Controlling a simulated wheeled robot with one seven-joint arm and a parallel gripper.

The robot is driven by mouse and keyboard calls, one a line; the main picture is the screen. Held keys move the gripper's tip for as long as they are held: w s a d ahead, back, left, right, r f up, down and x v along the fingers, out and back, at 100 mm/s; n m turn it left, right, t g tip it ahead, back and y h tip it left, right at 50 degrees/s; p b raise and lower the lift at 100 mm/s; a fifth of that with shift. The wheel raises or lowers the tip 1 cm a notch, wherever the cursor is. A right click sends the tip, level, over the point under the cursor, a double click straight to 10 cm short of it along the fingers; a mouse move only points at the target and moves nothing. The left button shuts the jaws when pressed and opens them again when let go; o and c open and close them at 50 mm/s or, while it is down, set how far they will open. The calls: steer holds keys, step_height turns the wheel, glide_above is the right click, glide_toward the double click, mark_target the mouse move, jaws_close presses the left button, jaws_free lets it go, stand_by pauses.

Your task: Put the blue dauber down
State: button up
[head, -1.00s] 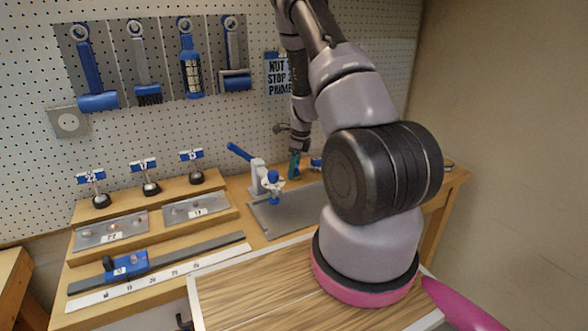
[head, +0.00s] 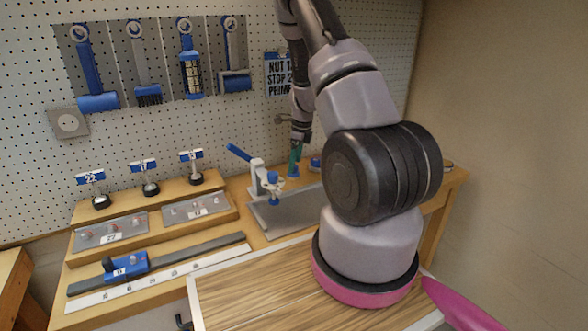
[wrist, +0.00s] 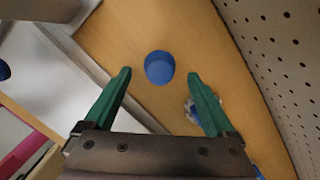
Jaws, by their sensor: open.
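The blue dauber (head: 293,171) stands on the wooden bench top, behind the grey plate and near the pegboard. In the wrist view the dauber (wrist: 159,67) shows from above as a round blue top, just beyond and between the green fingertips, with bare wood around it. My gripper (head: 296,153) is above the dauber in the head view. In the wrist view my gripper (wrist: 160,76) is open, its two fingers wide apart and clear of the dauber. Nothing is held.
A blue-handled press (head: 258,178) stands left of the dauber by a grey plate (head: 290,211). A small blue item (head: 315,163) lies just right of the dauber. The pegboard (wrist: 275,45) rises close on the right in the wrist view. Stepped wooden racks (head: 150,203) stand left.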

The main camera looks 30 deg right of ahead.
steer(key=s+a+r+n+t+y, duration=0.1)
steer(key=s+a+r+n, duration=0.25)
steer(key=r, duration=0.65)
steer(key=s+a+r+n+t, duration=0.1)
steer(key=s+a+r+n, duration=0.25)
steer(key=r, duration=0.65)
steer(key=s+a+r+n+t+y, duration=0.1)
steer(key=s+a+r+n, duration=0.2)
steer(key=r, duration=0.7)
steer(key=s+a+r+n+t, duration=0.1)
steer(key=s+a+r+n, duration=0.2)
steer(key=s+n, duration=0.3)
steer(key=s+a+r+n+t+h, duration=0.1)
steer(key=s+a+r+n+t, duration=0.1)
steer(key=s+r+n, duration=0.4)
steer(key=s+a, duration=0.1)
steer(key=s, duration=0.3)
steer(key=shift+s+r+n, duration=0.3)
steer(key=shift+s, duration=0.05)
